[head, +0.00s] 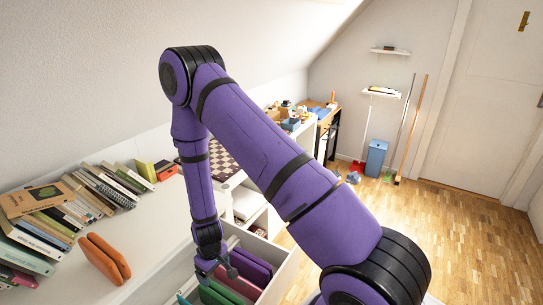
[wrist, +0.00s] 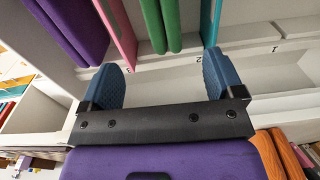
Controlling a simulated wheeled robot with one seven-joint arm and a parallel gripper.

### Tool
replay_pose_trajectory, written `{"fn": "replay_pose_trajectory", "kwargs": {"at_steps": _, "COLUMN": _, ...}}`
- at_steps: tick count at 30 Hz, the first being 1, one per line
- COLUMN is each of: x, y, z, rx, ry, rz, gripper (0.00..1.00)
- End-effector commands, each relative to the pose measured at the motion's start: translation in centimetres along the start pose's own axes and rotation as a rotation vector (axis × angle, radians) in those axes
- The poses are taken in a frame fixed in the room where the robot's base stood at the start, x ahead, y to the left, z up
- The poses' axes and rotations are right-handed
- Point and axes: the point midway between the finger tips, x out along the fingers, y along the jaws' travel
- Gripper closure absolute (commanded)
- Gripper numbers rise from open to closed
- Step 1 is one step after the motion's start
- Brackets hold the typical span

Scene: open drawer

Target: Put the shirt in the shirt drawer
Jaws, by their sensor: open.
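A folded orange shirt (head: 105,258) stands on edge on the white counter, left of the open drawer. It also shows at the lower right of the wrist view (wrist: 274,152). The open white drawer (head: 284,270) holds upright folded cloths: purple (head: 251,266), pink-red (head: 236,284) and green (head: 216,293). In the wrist view the same drawer shows purple, pink, green and blue cloths, with small numbers on its pale edge (wrist: 240,55). My gripper (head: 221,272) is over the drawer, its blue fingers apart and empty (wrist: 160,75). The arm hides part of the drawer.
Books (head: 100,190) line the back and left of the counter (head: 150,238). A checkered board (head: 215,160) lies behind the arm. Shelves with small things stand beyond. A blue bin (head: 376,158) and broom sticks stand by the far wall. The wooden floor (head: 460,230) at right is clear.

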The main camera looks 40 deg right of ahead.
Motion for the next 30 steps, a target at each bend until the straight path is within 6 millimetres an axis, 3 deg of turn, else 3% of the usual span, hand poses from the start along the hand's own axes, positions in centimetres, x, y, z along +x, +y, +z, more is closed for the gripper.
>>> {"fn": "replay_pose_trajectory", "kwargs": {"at_steps": 6, "x": -8.8, "y": 0.8, "z": -2.8, "rx": 0.029, "ry": 0.070, "rz": -0.018, "gripper": 0.13}}
{"fn": "replay_pose_trajectory", "kwargs": {"at_steps": 14, "x": -19.1, "y": 1.4, "z": -3.6, "rx": 0.061, "ry": 0.139, "rz": -0.031, "gripper": 0.13}}
{"fn": "replay_pose_trajectory", "kwargs": {"at_steps": 23, "x": -30.1, "y": 1.7, "z": -1.7, "rx": 0.095, "ry": 0.210, "rz": -0.032, "gripper": 0.13}}
{"fn": "replay_pose_trajectory", "kwargs": {"at_steps": 30, "x": -37.9, "y": 1.6, "z": 1.8, "rx": 0.126, "ry": 0.264, "rz": -0.021, "gripper": 0.13}}
